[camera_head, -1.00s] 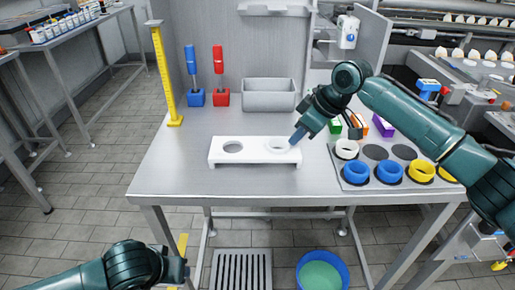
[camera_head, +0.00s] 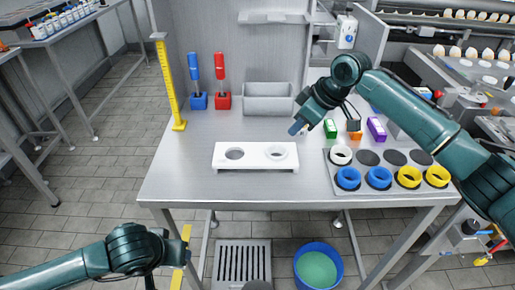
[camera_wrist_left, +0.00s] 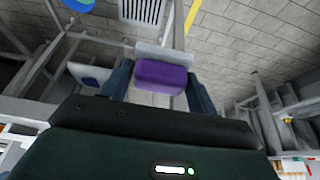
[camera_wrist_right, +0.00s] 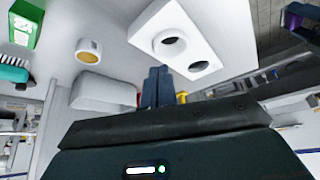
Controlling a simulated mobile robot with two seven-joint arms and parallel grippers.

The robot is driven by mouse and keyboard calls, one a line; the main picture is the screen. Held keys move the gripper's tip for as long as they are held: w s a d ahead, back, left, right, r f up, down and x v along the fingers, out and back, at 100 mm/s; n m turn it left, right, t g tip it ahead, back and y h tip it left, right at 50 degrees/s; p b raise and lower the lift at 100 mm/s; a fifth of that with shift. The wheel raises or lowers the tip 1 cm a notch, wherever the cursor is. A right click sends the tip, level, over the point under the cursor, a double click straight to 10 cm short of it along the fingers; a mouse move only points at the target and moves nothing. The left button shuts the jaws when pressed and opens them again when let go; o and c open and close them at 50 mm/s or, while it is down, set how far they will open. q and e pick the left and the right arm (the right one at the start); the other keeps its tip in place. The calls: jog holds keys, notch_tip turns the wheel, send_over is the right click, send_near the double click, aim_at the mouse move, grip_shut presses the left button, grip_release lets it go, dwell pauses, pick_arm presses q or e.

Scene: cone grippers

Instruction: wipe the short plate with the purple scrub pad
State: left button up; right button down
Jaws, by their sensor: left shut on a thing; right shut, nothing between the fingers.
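The white raised plate with two round holes (camera_head: 255,165), which I take to be the short plate, stands on the table. A white ring (camera_head: 276,152) sits at its right hole; the left hole is empty. The plate also shows in the right wrist view (camera_wrist_right: 214,28). My right gripper (camera_head: 296,129) is shut and empty, above the table behind the plate's right end. My left gripper (camera_wrist_left: 160,85) is shut on the purple scrub pad (camera_wrist_left: 161,76), which has a pale layer along its far side. In the head view my left gripper (camera_head: 183,253) is low, in front of the table; the pad is not clear there.
A grey tray (camera_head: 333,180) with blue, yellow and white rings stands at the right. Green, orange and purple boxes (camera_head: 377,129) stand behind it. A grey bin (camera_head: 268,98), red and blue tools and a yellow post (camera_head: 170,80) are at the back. The table's front left is clear.

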pick_arm(q)
jog(key=shift+r, duration=0.25)
pick_arm(e)
jog(key=shift+r, duration=0.25)
